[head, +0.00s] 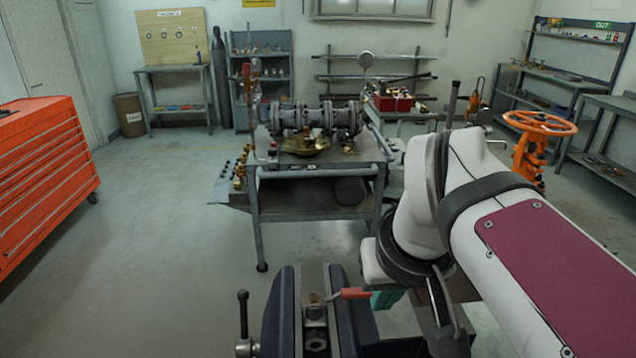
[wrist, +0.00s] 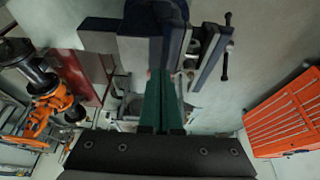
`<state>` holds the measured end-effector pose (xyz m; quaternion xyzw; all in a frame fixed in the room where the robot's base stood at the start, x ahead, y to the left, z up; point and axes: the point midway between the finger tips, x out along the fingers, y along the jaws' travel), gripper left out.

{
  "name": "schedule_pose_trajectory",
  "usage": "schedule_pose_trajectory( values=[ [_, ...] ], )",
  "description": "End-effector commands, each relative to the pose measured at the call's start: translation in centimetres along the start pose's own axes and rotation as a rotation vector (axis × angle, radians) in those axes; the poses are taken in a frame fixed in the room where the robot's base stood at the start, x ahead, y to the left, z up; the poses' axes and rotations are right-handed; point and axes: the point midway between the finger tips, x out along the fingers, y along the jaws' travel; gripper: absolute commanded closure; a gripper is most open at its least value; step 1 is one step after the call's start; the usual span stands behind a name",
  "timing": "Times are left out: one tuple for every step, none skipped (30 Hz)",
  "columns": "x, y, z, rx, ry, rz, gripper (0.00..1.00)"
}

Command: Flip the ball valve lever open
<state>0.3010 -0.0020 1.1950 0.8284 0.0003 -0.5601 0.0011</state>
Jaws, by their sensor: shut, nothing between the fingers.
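The ball valve (head: 316,313) is a small metal body clamped upright between the dark jaws of a vise (head: 277,315) at the bottom of the head view. Its red lever (head: 352,293) sticks out to the right, roughly level. My gripper's green fingers (head: 387,298) are just right of the lever's end, partly hidden by my arm; I cannot tell whether they touch it. In the wrist view my gripper (wrist: 165,75) is shut and empty, its fingers pointing towards the vise (wrist: 208,50). The fingers hide most of the lever there.
A workbench (head: 315,172) with a flanged pipe valve stands behind the vise. A red tool cabinet (head: 45,170) is at the left, and an orange handwheel valve (head: 540,130) at the right. The floor left of the vise is clear.

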Motion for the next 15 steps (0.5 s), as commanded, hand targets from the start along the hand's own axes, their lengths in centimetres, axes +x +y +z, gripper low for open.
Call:
schedule_pose_trajectory(
  values=[
    [0.0, 0.0, 0.0, 0.000, 0.000, 0.000, 1.00],
    [0.1, 0.0, 0.0, 0.000, -0.001, 0.000, 1.00],
    [0.3, 0.0, 0.0, 0.000, -0.001, 0.000, 1.00],
    [0.6, 0.0, 0.1, 0.000, -0.002, 0.000, 1.00],
    [1.0, 0.0, 0.1, 0.000, -0.004, -0.001, 1.00],
    [1.6, 0.0, 0.1, 0.001, -0.003, -0.001, 1.00],
    [2.2, 0.0, 0.1, 0.001, -0.004, 0.000, 1.00],
    [2.8, 0.0, 0.1, 0.001, -0.005, 0.000, 1.00],
    [3.7, 0.0, 0.1, 0.001, -0.006, -0.001, 1.00],
    [4.3, 0.0, 0.1, 0.001, -0.005, -0.001, 1.00],
    [5.0, 0.0, 0.2, 0.001, -0.006, 0.000, 1.00],
    [5.9, 0.0, 0.1, 0.001, -0.006, -0.001, 1.00],
    [6.6, 0.0, 0.1, 0.002, -0.006, -0.001, 1.00],
    [7.3, 0.0, 0.2, 0.001, -0.007, 0.000, 1.00],
    [8.1, 0.0, 0.2, 0.002, -0.006, -0.001, 1.00]
  ],
)
